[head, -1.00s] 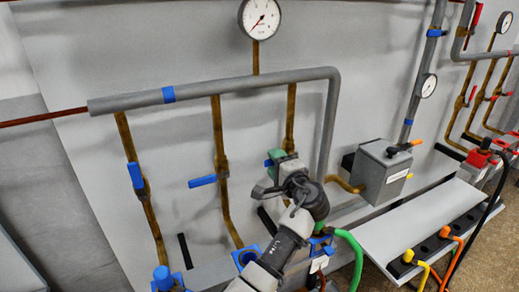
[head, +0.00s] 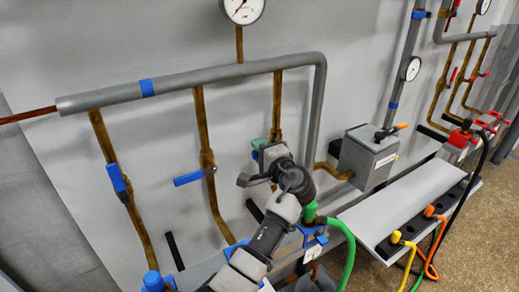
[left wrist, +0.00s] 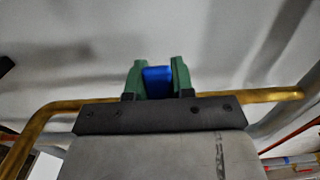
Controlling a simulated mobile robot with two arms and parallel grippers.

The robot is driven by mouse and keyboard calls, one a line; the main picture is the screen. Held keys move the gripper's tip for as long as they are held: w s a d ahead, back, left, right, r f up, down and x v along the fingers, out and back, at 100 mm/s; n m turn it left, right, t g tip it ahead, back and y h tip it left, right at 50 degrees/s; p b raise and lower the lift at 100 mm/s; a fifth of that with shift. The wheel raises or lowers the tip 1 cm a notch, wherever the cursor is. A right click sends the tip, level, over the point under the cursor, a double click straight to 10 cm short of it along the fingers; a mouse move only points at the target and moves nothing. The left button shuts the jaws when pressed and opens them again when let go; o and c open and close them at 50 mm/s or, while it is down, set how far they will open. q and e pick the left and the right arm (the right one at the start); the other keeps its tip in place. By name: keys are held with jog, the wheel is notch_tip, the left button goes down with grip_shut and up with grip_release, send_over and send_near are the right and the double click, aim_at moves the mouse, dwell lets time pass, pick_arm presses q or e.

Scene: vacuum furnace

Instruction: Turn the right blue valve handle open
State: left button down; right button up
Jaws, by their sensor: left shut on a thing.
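My left gripper (head: 262,150) has green fingers and is at the right one of three brass pipes (head: 277,105) under the grey manifold pipe. The left wrist view shows the green fingers (left wrist: 158,78) shut on the blue valve handle (left wrist: 157,82). In the head view only a small blue bit of this handle (head: 254,155) shows; my gripper hides the rest, so its angle is hard to tell. The middle blue handle (head: 188,179) points sideways across its pipe. The left blue handle (head: 116,178) lies along its pipe. My right gripper is not in view.
The grey manifold pipe (head: 200,80) runs above the valves and bends down just right of my gripper. A grey box with an orange-tipped lever (head: 368,158) is further right. A green hose (head: 345,245) and a ledge with coloured plugs (head: 350,222) lie below.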

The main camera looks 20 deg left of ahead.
pick_arm(q)
jog(key=shift+w+d+r+m+p, duration=0.15)
jog(key=shift+r+m+p, duration=0.5)
jog(key=shift+m+p, duration=0.7)
jog(key=shift+w+r+m+p, duration=0.2)
jog(key=shift+r+m+p, duration=0.65)
jog(key=shift+p, duration=0.85)
jog(key=shift+w+d+r+m+p, duration=0.15)
jog(key=shift+r+m+p, duration=0.35)
jog(key=shift+m+p, duration=0.95)
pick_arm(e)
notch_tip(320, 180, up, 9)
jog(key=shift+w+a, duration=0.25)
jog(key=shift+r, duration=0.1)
pick_arm(q)
jog(key=c, duration=1.1)
grip_release()
jog(key=shift+a, duration=0.15)
jog(key=shift+o, duration=0.7)
jog(key=shift+f, duration=0.1)
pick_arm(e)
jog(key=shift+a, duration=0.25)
